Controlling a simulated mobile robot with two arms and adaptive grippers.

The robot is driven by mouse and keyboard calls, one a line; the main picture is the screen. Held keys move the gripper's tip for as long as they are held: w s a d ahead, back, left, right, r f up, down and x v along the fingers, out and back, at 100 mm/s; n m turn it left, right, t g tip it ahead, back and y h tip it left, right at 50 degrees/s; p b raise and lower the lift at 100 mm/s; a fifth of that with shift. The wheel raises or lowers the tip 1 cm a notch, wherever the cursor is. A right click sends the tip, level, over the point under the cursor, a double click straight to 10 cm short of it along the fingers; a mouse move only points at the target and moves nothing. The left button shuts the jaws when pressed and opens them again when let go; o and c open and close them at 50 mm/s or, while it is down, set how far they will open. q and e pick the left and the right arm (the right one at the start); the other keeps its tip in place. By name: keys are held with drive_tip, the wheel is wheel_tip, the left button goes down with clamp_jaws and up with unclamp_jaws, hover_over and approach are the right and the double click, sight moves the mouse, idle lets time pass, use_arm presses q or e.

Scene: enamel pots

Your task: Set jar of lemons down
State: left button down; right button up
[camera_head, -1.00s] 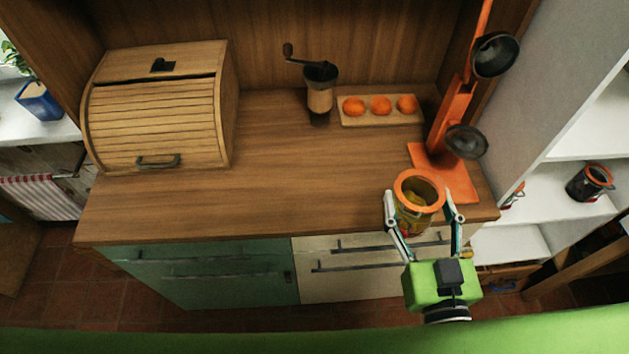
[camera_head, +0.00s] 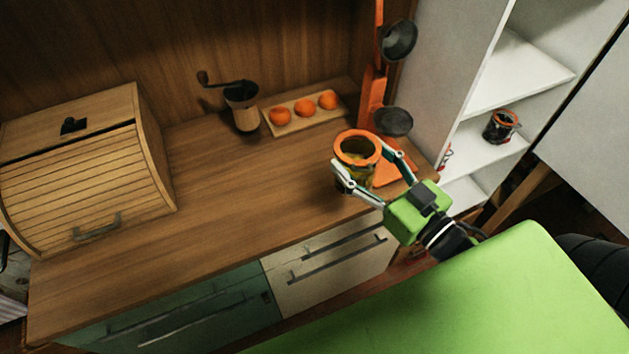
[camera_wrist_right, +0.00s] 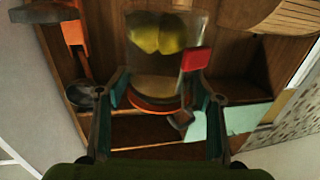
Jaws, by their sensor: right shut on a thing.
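The jar of lemons (camera_head: 354,166) is clear with a wide orange rim, and yellow lemons show inside. In the head view it is upright at the right end of the wooden counter (camera_head: 235,195), in front of the orange stand. I cannot tell whether its base touches the wood. My right gripper (camera_head: 362,160) is shut on the jar, one finger on each side. In the right wrist view the jar (camera_wrist_right: 165,50) shows lemons and a red tag between the fingers (camera_wrist_right: 160,100). My left gripper is not in view.
The orange stand with hanging dark ladles (camera_head: 372,90) rises just behind the jar. A board with oranges (camera_head: 290,122), a coffee grinder (camera_head: 243,108) and a roll-top bread box (camera_head: 85,185) stand further left. The middle counter is clear.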

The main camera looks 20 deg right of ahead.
drive_tip(key=shift+w+a+f+p, duration=0.3)
drive_tip(key=shift+w+a+f, duration=1.35)
drive_tip(key=shift+f, duration=0.4)
drive_tip(key=shift+w+a+f+p, duration=0.25)
drive_tip(key=shift+w+a+f, duration=1.4)
drive_tip(key=shift+f, duration=0.4)
drive_tip(key=shift+w+a+f+p, duration=0.3)
drive_tip(key=shift+w+a+f, duration=1.3)
drive_tip(key=shift+f, duration=0.45)
drive_tip(key=shift+s, duration=0.1)
drive_tip(key=shift+f, duration=0.1)
drive_tip(key=o, duration=2)
drive_tip(key=shift+f, duration=0.2)
drive_tip(key=shift+o, duration=0.5)
drive_tip(key=shift+s, duration=0.1)
